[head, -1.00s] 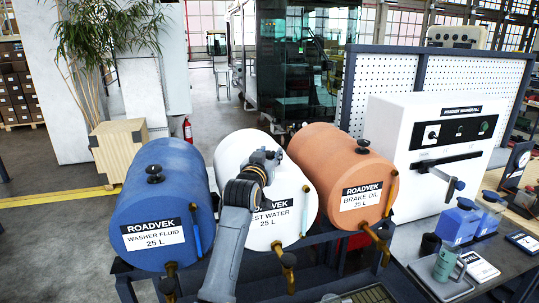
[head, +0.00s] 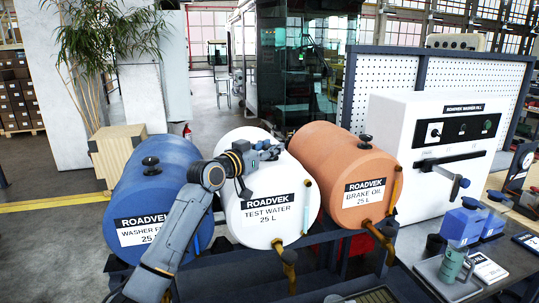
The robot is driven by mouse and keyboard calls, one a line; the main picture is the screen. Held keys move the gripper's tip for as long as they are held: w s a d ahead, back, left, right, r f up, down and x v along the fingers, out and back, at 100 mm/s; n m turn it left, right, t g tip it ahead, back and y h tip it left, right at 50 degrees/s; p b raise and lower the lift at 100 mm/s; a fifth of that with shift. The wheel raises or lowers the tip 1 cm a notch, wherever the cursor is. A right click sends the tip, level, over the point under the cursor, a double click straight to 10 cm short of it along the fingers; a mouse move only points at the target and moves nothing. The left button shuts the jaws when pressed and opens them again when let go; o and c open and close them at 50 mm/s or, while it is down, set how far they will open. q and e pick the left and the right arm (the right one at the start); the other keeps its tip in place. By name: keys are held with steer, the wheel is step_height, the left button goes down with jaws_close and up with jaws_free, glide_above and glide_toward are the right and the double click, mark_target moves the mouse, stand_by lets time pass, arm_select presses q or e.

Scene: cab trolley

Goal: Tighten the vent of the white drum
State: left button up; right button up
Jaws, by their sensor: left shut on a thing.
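The white drum (head: 285,205), labelled TEST WATER 25 L, lies on its side in the middle of the rack. My left arm comes in from the lower left, across the front of the blue drum. My left gripper (head: 270,152) is at the top of the white drum, pointing right, and is shut on the drum's vent. The vent is mostly hidden by the fingers, so I cannot see how far it is turned. My right gripper is not in view.
The blue drum (head: 140,205) stands left of the white drum, and the orange drum (head: 345,165) right of it, each with a black vent on top. A white filling machine (head: 405,150) and a bench with blue boxes (head: 462,226) are at the right.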

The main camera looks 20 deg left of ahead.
arm_select(q)
steer(key=shift+r, duration=0.15)
steer(key=o, duration=1.2)
steer(key=v, duration=1.2)
